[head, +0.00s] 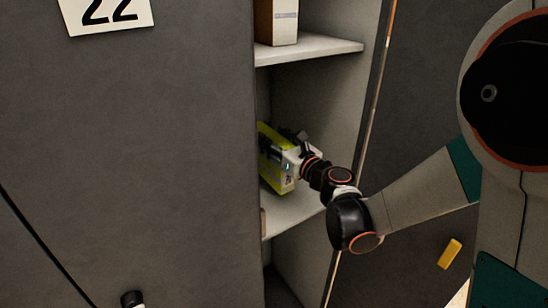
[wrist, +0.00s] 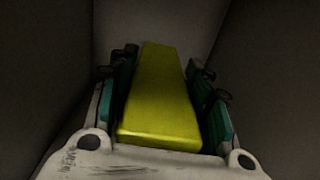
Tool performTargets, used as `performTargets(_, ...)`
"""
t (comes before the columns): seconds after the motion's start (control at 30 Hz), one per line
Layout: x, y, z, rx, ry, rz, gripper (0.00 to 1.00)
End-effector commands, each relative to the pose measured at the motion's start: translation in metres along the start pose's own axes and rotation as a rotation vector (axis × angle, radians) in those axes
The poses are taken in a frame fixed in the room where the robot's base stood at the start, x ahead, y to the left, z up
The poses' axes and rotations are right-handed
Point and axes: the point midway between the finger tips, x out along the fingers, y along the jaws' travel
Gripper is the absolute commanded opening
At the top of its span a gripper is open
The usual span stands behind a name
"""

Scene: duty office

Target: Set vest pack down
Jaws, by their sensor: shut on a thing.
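The vest pack (head: 273,158) is a yellow-green block with a pale band, inside an open locker on its middle shelf (head: 290,214). I cannot tell whether its underside touches the shelf. My gripper (head: 296,158) reaches in from the right and is shut on the pack. In the wrist view the yellow pack (wrist: 160,95) lies lengthwise between the two teal-padded fingers of my gripper (wrist: 162,85), one on each side. The pack's far end is dim, and its left part in the head view is hidden by the locker door.
An upper shelf (head: 310,50) holds a tan and white box (head: 277,22). A grey door marked 22 (head: 130,150) stands close on the left. The locker's right edge (head: 362,130) runs close beside my arm. A yellow handle-like piece (head: 449,254) is at lower right.

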Motion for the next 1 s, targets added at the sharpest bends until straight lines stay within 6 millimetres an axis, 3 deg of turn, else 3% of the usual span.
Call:
performTargets(0.3, 0.0, 0.0, -0.036, 0.0, 0.0, 0.0, 0.01)
performTargets(0.7, 0.0, 0.0, -0.041, 0.0, 0.0, 0.0, 0.01)
performTargets(0.73, 0.0, 0.0, -0.04, 0.0, 0.0, 0.0, 0.52)
performTargets(0.8, 0.0, 0.0, -0.04, 0.0, 0.0, 0.0, 0.65)
performTargets(1.0, 0.0, 0.0, -0.04, 0.0, 0.0, 0.0, 0.65)
